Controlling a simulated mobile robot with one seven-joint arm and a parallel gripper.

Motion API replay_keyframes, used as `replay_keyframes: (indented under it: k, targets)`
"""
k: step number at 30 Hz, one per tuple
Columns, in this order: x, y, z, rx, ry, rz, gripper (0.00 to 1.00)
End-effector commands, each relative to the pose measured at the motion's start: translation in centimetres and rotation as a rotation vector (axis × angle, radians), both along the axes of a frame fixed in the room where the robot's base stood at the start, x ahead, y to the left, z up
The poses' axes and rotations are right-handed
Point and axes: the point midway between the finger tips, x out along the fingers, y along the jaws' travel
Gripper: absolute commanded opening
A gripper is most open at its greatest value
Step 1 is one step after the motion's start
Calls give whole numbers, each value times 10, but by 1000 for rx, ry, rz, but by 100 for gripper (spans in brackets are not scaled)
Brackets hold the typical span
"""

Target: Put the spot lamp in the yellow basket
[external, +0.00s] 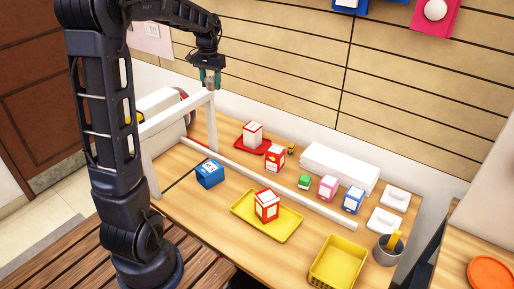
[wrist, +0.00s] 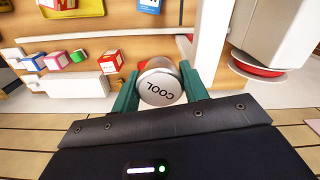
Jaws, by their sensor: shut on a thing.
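My gripper (external: 210,80) is high above the far left part of the table, over the white frame. In the wrist view its green fingers (wrist: 163,92) are shut on a silver round lamp (wrist: 162,88) with "COOL" on its end; I take this for the spot lamp. The lamp also shows small and grey between the fingers in the external view (external: 211,84). The yellow basket (external: 338,263) stands at the table's near right, well apart from my gripper. It looks empty.
A yellow tray (external: 247,213) with a red-and-white box (external: 266,205) lies mid-table. A blue box (external: 209,173), a red tray (external: 240,143) and several small boxes stand around it. A white rail (external: 290,187) crosses the table. A grey cup (external: 386,254) stands beside the basket.

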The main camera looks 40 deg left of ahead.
Motion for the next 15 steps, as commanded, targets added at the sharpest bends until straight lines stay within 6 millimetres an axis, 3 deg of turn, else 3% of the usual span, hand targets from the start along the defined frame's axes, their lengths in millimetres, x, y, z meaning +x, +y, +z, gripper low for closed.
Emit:
replay_keyframes:
  k: [1, 6, 15]
  targets:
    - [7, -19, 0, 0, 0, -29, 20]
    - [24, -76, 0, 0, 0, -114, 20]
    - [39, -182, 0, 1, 0, -262, 20]
